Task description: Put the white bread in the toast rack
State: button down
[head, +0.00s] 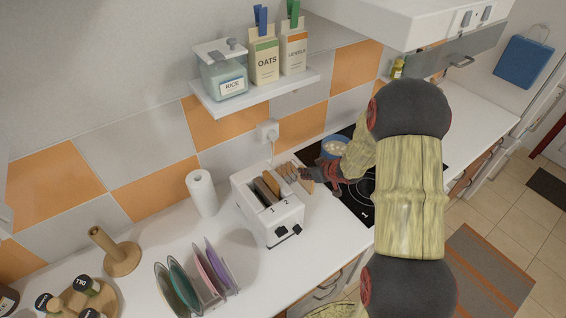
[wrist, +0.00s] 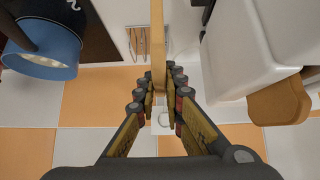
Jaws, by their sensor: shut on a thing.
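My gripper (wrist: 160,75) is shut on a tan slice of bread, which appears to be the white bread (wrist: 157,42), seen edge-on between the fingers in the wrist view. In the head view my gripper (head: 297,175) is at the right side of the white toaster (head: 278,222), and the bread there is partly covered by the fingers. A thin wire frame, probably the toast rack (wrist: 138,42), stands on the counter beside the held slice in the wrist view. I cannot make the rack out in the head view. Browner bread (wrist: 278,103) sticks out of the toaster.
A blue pot (wrist: 40,55) stands on the hob, close to my gripper. A wall socket (head: 267,131) is behind the toaster. A paper roll (head: 202,193) and a rack of coloured plates (head: 200,275) are to the left. A shelf (head: 255,95) hangs above.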

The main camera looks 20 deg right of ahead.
jog(key=w+a+p, duration=0.1)
jog(key=w+a, duration=0.2)
jog(key=w, duration=1.1)
notch_tip(320, 180, down, 7)
jog(key=w+b, duration=0.1)
jog(key=shift+f+b, duration=0.2)
jog(key=shift+b, duration=0.1)
jog(key=c, duration=2)
grip_release()
jog(key=shift+o, duration=0.5)
